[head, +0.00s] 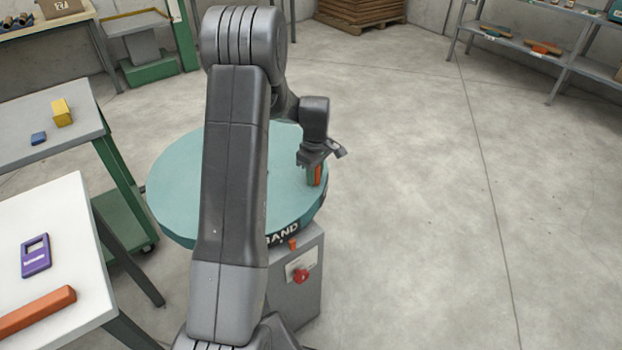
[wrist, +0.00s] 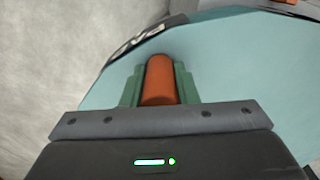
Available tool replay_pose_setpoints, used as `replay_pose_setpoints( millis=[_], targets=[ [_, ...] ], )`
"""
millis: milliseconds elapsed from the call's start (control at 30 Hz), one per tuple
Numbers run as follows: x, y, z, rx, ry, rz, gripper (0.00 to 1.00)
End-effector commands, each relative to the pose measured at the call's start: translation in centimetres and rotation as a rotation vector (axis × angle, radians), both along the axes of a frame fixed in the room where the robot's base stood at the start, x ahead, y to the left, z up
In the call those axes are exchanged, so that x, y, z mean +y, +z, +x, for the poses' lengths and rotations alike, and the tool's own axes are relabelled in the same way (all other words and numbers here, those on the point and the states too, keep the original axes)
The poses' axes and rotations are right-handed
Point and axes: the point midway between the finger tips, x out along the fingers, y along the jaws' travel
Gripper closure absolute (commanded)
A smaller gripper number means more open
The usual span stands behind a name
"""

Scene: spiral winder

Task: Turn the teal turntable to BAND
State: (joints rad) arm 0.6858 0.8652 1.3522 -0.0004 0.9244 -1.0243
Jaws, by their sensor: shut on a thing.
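The teal turntable (head: 175,190) is a round disc on a grey housing (head: 310,260), partly hidden behind my arm. Its dark rim label BAND (head: 283,234) faces the front, its left end cut by my arm. An orange pointer (head: 292,244) on the housing sits just below the right part of that label. An orange upright peg (head: 318,176) stands near the disc's right edge. My gripper (head: 314,168) is shut on this peg. In the wrist view the green jaws flank the orange peg (wrist: 159,80) above the teal surface (wrist: 225,60).
A red knob (head: 301,276) is on the housing's front. At left, a white table (head: 85,240) holds a purple part (head: 36,256) and an orange bar (head: 35,312); a grey table (head: 75,140) stands behind. The floor at right is clear up to the shelves (head: 530,48).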

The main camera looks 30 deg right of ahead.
Motion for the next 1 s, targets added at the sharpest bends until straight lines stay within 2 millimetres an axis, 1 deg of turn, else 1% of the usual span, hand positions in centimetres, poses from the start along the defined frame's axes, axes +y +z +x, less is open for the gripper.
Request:
replay_pose_setpoints(
  millis=[100, 300, 900, 933, 1000],
  targets=[
    [-0.8, 0.1, 0.7, -0.004, 0.033, -0.002, 1.00],
    [-1.5, 0.1, 1.4, -0.003, 0.074, -0.001, 1.00],
    [-2.0, 0.3, 2.0, -0.008, 0.097, -0.008, 1.00],
    [-2.0, 0.3, 2.0, -0.008, 0.097, -0.009, 0.69],
    [-1.9, 0.3, 2.0, -0.007, 0.097, -0.008, 0.55]
  ],
)
